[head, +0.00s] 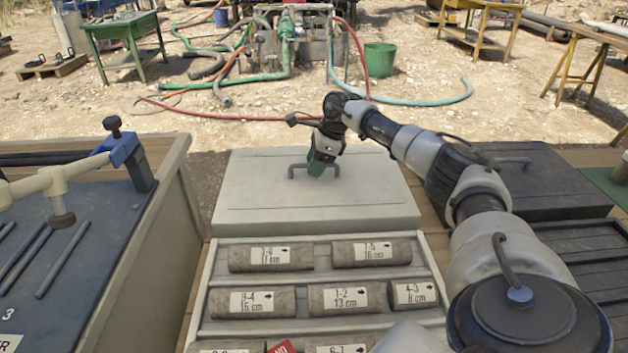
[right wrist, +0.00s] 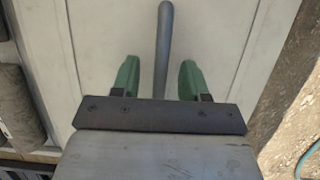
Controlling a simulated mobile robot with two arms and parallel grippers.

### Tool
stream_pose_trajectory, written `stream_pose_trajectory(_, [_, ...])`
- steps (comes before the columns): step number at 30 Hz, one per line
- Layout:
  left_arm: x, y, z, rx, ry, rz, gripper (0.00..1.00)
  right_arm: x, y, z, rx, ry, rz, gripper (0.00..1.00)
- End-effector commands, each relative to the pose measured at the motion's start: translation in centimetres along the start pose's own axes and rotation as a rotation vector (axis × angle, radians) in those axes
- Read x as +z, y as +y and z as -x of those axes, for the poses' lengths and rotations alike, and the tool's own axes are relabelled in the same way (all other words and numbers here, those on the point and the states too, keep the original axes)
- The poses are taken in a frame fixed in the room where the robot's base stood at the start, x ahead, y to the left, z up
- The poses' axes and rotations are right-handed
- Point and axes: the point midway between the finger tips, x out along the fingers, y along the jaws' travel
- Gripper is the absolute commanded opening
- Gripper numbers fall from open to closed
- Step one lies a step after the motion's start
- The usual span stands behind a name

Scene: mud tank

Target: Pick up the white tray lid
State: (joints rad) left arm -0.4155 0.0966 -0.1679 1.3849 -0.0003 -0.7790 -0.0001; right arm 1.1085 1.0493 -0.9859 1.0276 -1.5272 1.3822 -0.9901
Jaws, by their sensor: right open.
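The white tray lid (head: 372,198) lies flat behind the open core tray, with a dark bar handle (head: 297,170) on its top. My right gripper (head: 318,165) is over the lid at the handle, pointing down. In the right wrist view the gripper (right wrist: 161,78) is open, with its green fingers apart on either side of the grey handle (right wrist: 164,40). A gap shows on both sides of the handle. The lid's pale surface (right wrist: 110,30) fills most of that view. My left gripper is not in view.
The core tray (head: 425,265) in front holds several labelled cylinders. A dark lid (head: 520,180) lies to the right, above a dark tray (head: 580,255). A bench (head: 170,230) with rods and a blue clamp (head: 125,150) stands left. Hoses and a green bucket (head: 379,60) are behind.

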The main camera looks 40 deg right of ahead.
Motion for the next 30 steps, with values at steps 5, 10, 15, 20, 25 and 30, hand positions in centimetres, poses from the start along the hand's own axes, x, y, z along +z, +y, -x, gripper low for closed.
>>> stream_pose_trajectory(5, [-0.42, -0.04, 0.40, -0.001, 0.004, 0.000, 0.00, -0.05, -0.03, -0.92, -0.001, 0.000, -0.001, 0.44])
stream_pose_trajectory(10, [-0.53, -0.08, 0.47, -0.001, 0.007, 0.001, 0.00, -0.04, -0.03, -0.88, -0.001, 0.001, -0.001, 0.44])
stream_pose_trajectory(15, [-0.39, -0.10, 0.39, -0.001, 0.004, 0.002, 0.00, -0.08, -0.02, -0.96, -0.001, 0.001, -0.001, 0.44])
stream_pose_trajectory(20, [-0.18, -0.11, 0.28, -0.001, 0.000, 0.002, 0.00, -0.18, -0.02, -1.18, -0.001, 0.001, -0.001, 0.44])
stream_pose_trajectory(25, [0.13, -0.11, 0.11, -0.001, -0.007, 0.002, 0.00, -0.24, -0.03, -1.34, -0.001, 0.001, -0.001, 0.44])
stream_pose_trajectory(30, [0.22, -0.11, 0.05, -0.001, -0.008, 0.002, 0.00, -0.24, -0.03, -1.34, -0.001, 0.000, -0.001, 0.44])
